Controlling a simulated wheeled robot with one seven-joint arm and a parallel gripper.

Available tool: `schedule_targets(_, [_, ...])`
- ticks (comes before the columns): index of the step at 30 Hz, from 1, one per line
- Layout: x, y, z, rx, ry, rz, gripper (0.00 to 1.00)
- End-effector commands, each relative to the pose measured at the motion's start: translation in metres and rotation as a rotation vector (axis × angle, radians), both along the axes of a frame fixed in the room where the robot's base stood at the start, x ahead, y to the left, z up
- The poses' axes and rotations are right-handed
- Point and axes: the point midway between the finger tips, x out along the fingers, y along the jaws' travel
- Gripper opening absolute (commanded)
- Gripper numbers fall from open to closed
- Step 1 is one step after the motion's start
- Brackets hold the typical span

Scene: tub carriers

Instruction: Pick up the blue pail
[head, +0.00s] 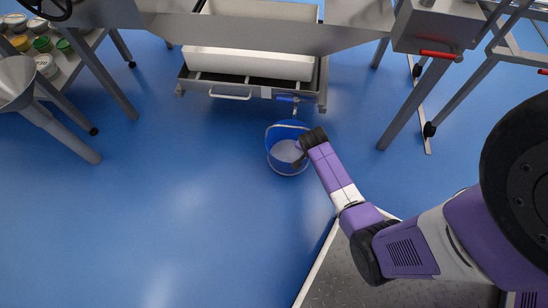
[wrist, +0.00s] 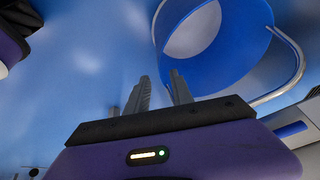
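The blue pail (head: 284,134) stands upright on the blue floor in the head view, just in front of the wheeled metal frame. Its pale inside bottom shows, and its thin handle lies down along the rim. My gripper (head: 302,157) is at the pail's right rim, reaching down from the right. In the wrist view the pail (wrist: 236,62) fills the upper middle, with the handle curving at its right. There the two fingers of my gripper (wrist: 160,92) are apart, close to the pail's wall.
A metal trolley (head: 230,96) with a white tub stands just behind the pail. A shelf with several colored pots (head: 42,44) and a steel funnel (head: 14,80) are at the left. Steel table legs (head: 402,108) stand at the right. The floor left of the pail is clear.

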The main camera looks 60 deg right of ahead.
Motion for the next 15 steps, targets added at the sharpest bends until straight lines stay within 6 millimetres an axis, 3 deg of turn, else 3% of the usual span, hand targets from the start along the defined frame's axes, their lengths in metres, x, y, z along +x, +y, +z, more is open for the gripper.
schedule_targets(15, [0.005, -0.019, -0.040, 0.003, 0.002, -0.013, 0.28])
